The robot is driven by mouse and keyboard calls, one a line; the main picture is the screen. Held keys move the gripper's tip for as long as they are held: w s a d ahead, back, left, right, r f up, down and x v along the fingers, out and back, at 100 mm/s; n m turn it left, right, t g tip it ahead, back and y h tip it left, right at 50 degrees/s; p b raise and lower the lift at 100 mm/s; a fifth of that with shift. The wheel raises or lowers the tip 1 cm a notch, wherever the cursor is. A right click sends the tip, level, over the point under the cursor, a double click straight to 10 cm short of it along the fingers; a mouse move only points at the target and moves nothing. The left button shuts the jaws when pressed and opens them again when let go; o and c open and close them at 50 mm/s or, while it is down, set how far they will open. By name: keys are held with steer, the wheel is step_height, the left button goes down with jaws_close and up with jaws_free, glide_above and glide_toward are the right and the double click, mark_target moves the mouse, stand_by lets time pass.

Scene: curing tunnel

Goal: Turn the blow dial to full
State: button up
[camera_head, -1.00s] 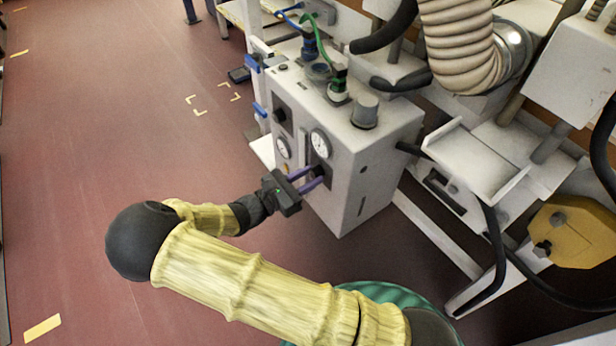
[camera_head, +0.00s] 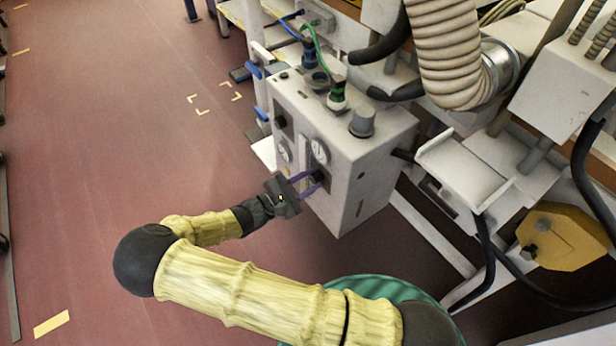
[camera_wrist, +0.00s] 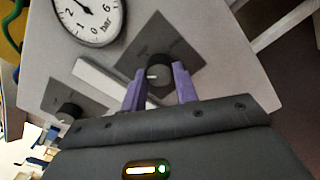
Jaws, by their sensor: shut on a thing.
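A black dial (camera_wrist: 159,77) with a white pointer mark sits on a dark square plate on the front of a pale control box (camera_head: 352,205). In the wrist view the pointer mark points left. The plate has small lettering that I cannot read. My gripper (camera_wrist: 159,84) has its two purple fingers on either side of this dial, shut on it. In the head view my gripper (camera_head: 316,179) reaches the box front from the left, and the fingers partly hide the dial. A second black dial (camera_wrist: 69,113) on its own dark plate stands apart from the fingers.
A round bar gauge (camera_wrist: 92,14) is beside the held dial. Hoses and a grey cap (camera_head: 362,122) stand on top. A ribbed duct (camera_head: 452,50) hangs at the right. The red floor (camera_head: 110,130) at left is clear.

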steer(key=m+p, duration=0.1)
steer(key=m, duration=0.2)
steer(key=shift+r+m, duration=0.1)
steer(key=shift+m, duration=0.3)
steer(key=m+p, duration=0.1)
steer(key=m, duration=0.2)
steer(key=shift+m, duration=0.3)
steer(key=m+p, duration=0.1)
steer(key=m, duration=0.5)
steer(key=m+b, duration=0.1)
steer(key=m, duration=0.4)
steer(key=shift+m+b, duration=0.3)
steer(key=shift+m, duration=0.1)
steer(key=m+b, duration=0.2)
steer(key=m, duration=0.1)
steer(key=shift+f+m, duration=0.2)
steer(key=shift+m, duration=0.1)
steer(key=shift+r+m+b, duration=0.1)
steer(key=shift+m+b, duration=0.55)
steer(key=shift+m, duration=0.55)
